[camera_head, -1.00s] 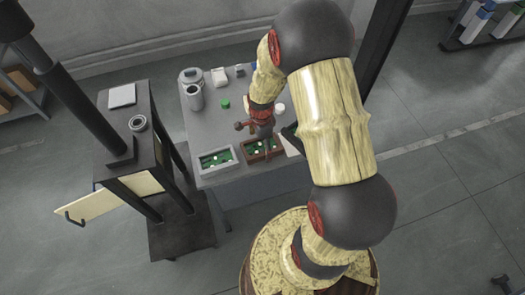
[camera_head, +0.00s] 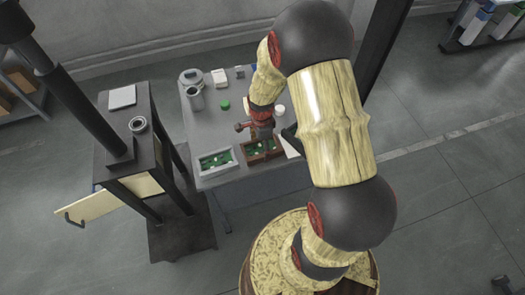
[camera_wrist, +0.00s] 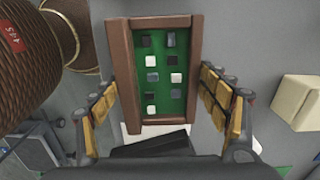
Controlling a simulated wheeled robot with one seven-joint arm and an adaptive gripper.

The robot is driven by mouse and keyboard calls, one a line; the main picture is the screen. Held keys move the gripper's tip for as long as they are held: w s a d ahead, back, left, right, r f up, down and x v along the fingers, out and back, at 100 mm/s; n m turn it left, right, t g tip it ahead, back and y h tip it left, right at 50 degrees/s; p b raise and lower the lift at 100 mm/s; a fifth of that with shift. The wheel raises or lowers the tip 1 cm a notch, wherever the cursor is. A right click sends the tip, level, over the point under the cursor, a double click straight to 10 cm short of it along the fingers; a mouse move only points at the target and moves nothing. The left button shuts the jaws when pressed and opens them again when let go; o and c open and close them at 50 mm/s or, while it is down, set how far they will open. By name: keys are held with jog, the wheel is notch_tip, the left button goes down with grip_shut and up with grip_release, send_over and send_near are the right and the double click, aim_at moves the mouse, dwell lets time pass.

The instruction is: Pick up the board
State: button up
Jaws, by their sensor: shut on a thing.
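The board is green with several white and grey chips, and it sits in a brown frame (camera_wrist: 122,60) in the wrist view. My gripper (camera_wrist: 160,88) has its yellow-padded fingers on the left and right sides of this frame, shut on it. In the head view the brown-framed board (camera_head: 263,148) is below my gripper (camera_head: 262,132) near the front of the grey table. I cannot tell whether it is clear of the tabletop. A second green board lies in a pale tray (camera_head: 232,164) to its left.
The grey table (camera_head: 215,122) also holds a grey mug (camera_head: 196,97), a round pot (camera_head: 190,77), a green lid (camera_head: 224,104) and a white block (camera_wrist: 298,102).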

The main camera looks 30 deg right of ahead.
aim_at(262, 150)
jog(key=shift+c, duration=1.1)
jog(key=shift+r, duration=0.6)
notch_tip(262, 150, up, 2)
jog(key=shift+r+p, duration=0.25)
jog(key=shift+p, duration=0.3)
jog(key=s+r, duration=0.1)
jog(key=r, duration=0.1)
jog(key=s+a+r+p, duration=0.1)
jog(key=s, duration=0.1)
jog(key=s+r, duration=0.1)
jog(key=r, duration=0.1)
jog(key=shift+s+a+r+p, duration=0.15)
jog(key=shift+s+r+p, duration=0.15)
jog(key=shift+p, duration=0.05)
jog(key=s+a+r+p, duration=0.2)
jog(key=s+r, duration=0.4)
jog(key=s, duration=0.3)
jog(key=shift+a+p, duration=0.2)
jog(key=shift+p, duration=0.65)
